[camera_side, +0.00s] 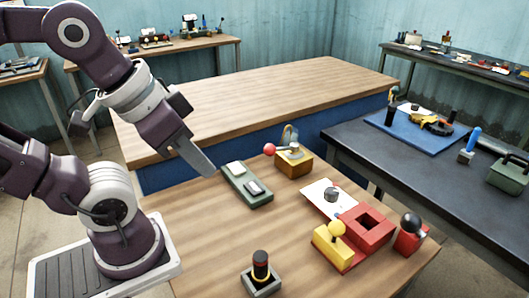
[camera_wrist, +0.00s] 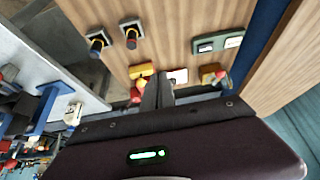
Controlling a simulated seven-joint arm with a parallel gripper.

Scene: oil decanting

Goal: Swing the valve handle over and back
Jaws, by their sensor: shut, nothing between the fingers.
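The valve appears to be an ochre block (camera_side: 293,164) with a grey top and a lever ending in a red ball (camera_side: 269,149), which points left in the side view. In the wrist view the block (camera_wrist: 209,72) and its red ball (camera_wrist: 225,82) lie to the right of the fingertips. My gripper (camera_side: 211,172) is shut and empty. In the side view it hangs left of the valve, near the left end of a green box, apart from the lever. In the wrist view its fingers (camera_wrist: 158,88) are together at the centre.
The green box (camera_side: 246,184) with two pale switches lies between my gripper and the valve. A red block (camera_side: 371,236), yellow block (camera_side: 328,238), black-knobbed red base (camera_side: 411,238) and stick on a grey base (camera_side: 261,273) stand nearer. The wooden tabletop (camera_side: 200,248) is clear at front left.

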